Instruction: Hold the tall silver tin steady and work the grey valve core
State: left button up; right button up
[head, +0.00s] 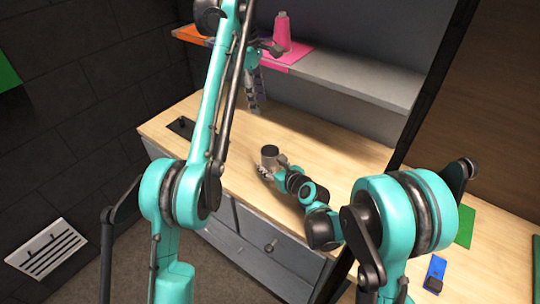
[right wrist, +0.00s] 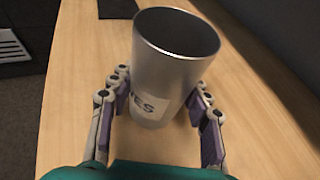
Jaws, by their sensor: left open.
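The tall silver tin (head: 270,155) stands on the wooden counter at my right gripper (head: 267,172). In the right wrist view, the tin (right wrist: 165,75) is open-topped, with a pale label ending in "ES". The fingers of my right gripper (right wrist: 160,112) are on both sides of it; whether both pads touch is unclear. I cannot make out the grey valve core.
The pink cone (head: 282,33) stands on a pink mat on the grey shelf (head: 345,80). A dark plate (head: 181,127) lies at the counter's left; a blue item (head: 434,274) and green mat (head: 465,226) lie right.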

jog(key=o, duration=0.5)
